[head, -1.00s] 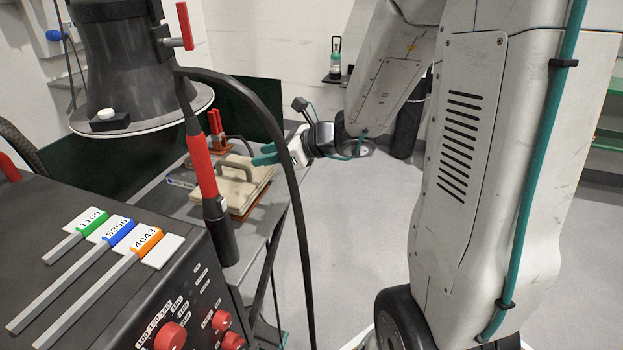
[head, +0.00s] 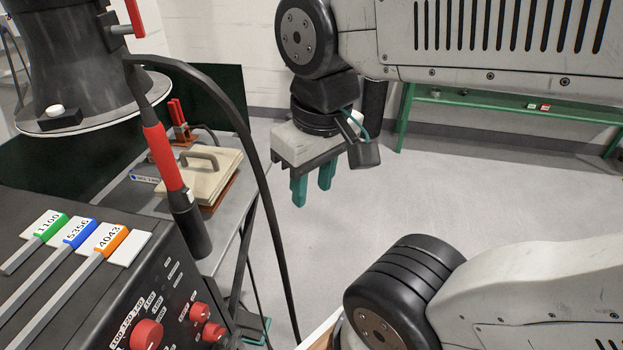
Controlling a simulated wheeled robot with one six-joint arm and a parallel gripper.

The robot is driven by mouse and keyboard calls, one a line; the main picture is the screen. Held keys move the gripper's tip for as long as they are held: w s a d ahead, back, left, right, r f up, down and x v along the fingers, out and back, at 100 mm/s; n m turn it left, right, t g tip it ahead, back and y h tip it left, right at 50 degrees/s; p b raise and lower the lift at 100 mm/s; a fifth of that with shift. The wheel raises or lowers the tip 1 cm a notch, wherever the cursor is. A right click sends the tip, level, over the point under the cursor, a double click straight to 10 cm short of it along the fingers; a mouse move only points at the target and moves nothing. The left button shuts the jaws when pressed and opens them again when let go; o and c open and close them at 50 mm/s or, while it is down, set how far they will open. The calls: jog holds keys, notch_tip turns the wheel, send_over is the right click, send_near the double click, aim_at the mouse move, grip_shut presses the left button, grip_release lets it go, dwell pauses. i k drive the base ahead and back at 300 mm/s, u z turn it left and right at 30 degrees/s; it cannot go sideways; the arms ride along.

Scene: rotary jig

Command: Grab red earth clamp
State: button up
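A red clamp (head: 180,123) with upright jaws or handles stands at the back of the grey bench, behind a pale board with a handle. A dark cable runs from it to the right, so it looks like the earth clamp. Its lower part is partly hidden by the board. My gripper (head: 312,192) hangs with its two teal fingers pointing down, to the right of the bench and apart from the clamp. The fingers are apart with nothing between them.
A red-handled torch (head: 166,160) hangs with its black cable (head: 262,170) looping between bench and gripper. A dark machine (head: 150,280) with labelled rods fills the lower left. A round black jig (head: 70,60) stands upper left.

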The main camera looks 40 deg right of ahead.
aim_at(181, 130)
jog(key=z, duration=0.2)
jog(key=k, duration=0.45)
jog(key=z, duration=1.3)
jog(key=i, duration=1.5)
jog(key=u, duration=0.95)
jog(key=i, duration=0.7)
jog(key=u, duration=0.05)
